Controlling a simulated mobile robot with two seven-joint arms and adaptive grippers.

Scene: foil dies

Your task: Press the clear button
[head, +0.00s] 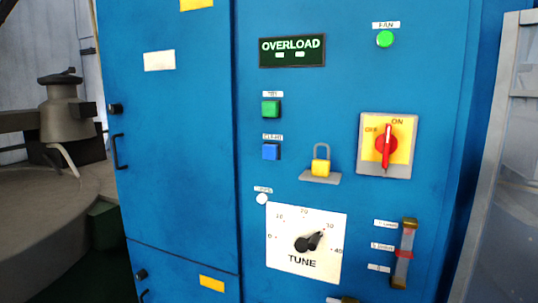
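A blue square button (271,152) sits on the blue cabinet front (335,90), under a small white label (272,137) that appears to read CLEAR. A green square button (271,109) is directly above it, under a label too small to read surely. A dark display (292,50) above both reads OVERLOAD. Neither of my grippers shows in the head view, and nothing covers the blue button.
Below are a TUNE dial (307,243) and a slider (404,254). A grey frame (500,170) stands at the right.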

